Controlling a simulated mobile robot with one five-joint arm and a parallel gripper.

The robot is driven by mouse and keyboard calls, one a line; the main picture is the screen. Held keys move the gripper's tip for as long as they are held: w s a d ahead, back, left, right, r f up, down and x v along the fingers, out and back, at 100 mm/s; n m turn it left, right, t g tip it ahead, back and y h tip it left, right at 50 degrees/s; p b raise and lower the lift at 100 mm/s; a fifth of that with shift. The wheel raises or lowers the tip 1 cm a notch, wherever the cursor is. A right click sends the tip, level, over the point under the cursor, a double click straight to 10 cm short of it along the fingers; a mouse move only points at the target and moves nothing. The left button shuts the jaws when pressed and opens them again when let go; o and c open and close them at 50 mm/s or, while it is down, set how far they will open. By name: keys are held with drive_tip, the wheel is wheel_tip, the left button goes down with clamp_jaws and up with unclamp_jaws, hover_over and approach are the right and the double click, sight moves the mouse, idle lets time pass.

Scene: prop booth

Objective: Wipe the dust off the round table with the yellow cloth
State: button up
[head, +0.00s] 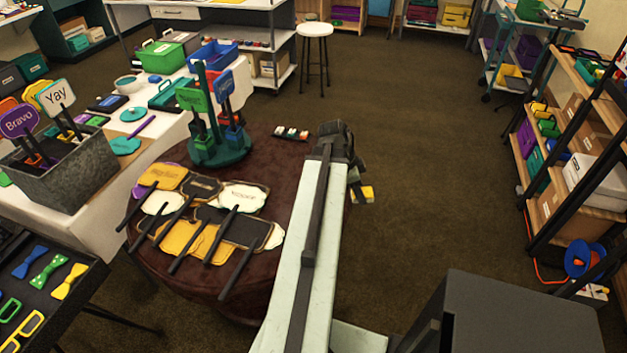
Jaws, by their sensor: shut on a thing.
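The round table (172,277) has a dark red-brown top and stands left of my arm. My gripper (361,186) is at the end of my outstretched arm, at or just past the table's right edge. It is shut on the yellow cloth (363,194), of which only a small yellow and white part shows below the jaws. My arm hides part of the table's right side. I cannot make out dust on the top at this size.
Several sign props on black sticks (213,230) cover the table's front and middle. A green stand (220,150) and a small red-and-white item (291,133) are at its back. A white-covered table (91,215) adjoins on the left. Open floor (440,150) lies to the right.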

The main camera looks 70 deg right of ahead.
drive_tip(key=w+n+h, duration=0.1)
drive_tip(key=w+n, duration=0.2)
drive_tip(key=w, duration=1.2)
drive_tip(key=shift+t, duration=0.3)
wheel_tip(320, 180, down, 6)
drive_tip(key=b, duration=0.6)
drive_tip(key=shift+a, duration=0.1)
drive_tip(key=shift+s+f+b, duration=0.1)
drive_tip(key=shift+f+b, duration=0.95)
drive_tip(key=shift+r, duration=0.1)
drive_tip(key=shift+d+r, duration=0.1)
drive_tip(key=shift+d, duration=1.65)
drive_tip(key=shift+d, duration=0.2)
drive_tip(key=shift+w+d, duration=0.15)
drive_tip(key=shift+d, duration=0.7)
drive_tip(key=shift+w+d, duration=0.1)
drive_tip(key=shift+d, duration=0.75)
